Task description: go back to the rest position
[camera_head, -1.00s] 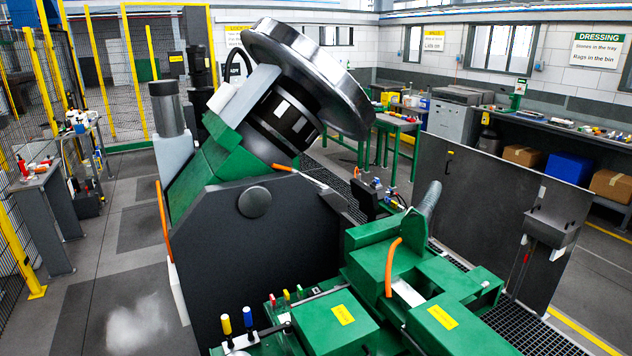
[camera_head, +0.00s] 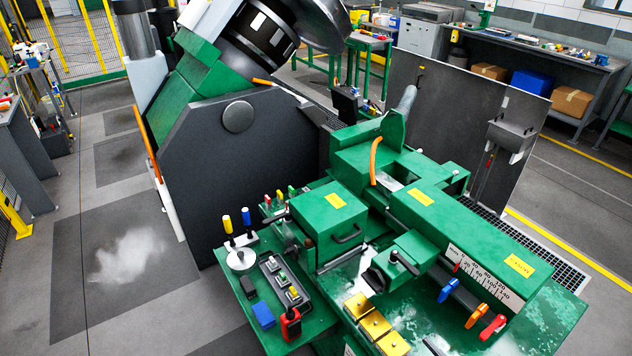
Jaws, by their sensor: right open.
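My right gripper (camera_head: 434,346) shows only as a small dark and pale piece at the bottom edge, over the green machine bed; most of it is cut off. It is open, and I see nothing held in it. My left gripper is not in view. The green rail wheel machine (camera_head: 340,212) fills the middle, with a dark side plate (camera_head: 235,160) and a steel wheel (camera_head: 322,25) at the top, partly cut off.
A control shelf (camera_head: 275,300) with levers and buttons sits at the machine's lower left. Brass blocks (camera_head: 376,324) and coloured handles (camera_head: 480,315) are on the bed. A grey panel (camera_head: 455,125) stands behind at right. Open floor (camera_head: 110,225) lies at left.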

